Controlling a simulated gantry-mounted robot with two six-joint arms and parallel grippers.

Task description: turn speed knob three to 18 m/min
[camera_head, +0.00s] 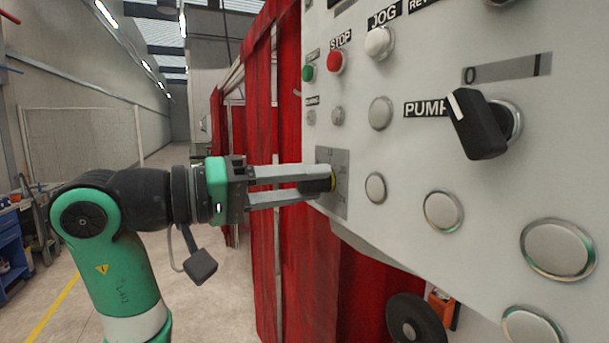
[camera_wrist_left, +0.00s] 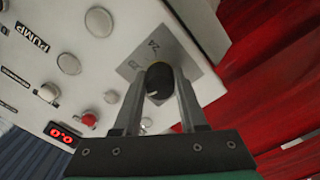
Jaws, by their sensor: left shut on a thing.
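The speed knob (camera_head: 318,184) is a small black knob on a grey scale plate (camera_head: 342,160) at the left edge of the panel. My left gripper (camera_head: 322,186) comes in from the left and is shut on this knob. In the left wrist view the knob (camera_wrist_left: 159,82) sits between the two fingers, with a pale mark on its face. The plate (camera_wrist_left: 152,45) there shows a number that looks like 24; other markings are partly hidden or too small to read. My right gripper is not in view.
The light panel (camera_head: 400,200) carries a green button (camera_head: 308,73), a red stop button (camera_head: 334,62), a white jog button (camera_head: 379,42) and a large black pump switch (camera_head: 481,125). Red curtains (camera_head: 290,240) hang behind my gripper. Open floor lies to the left.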

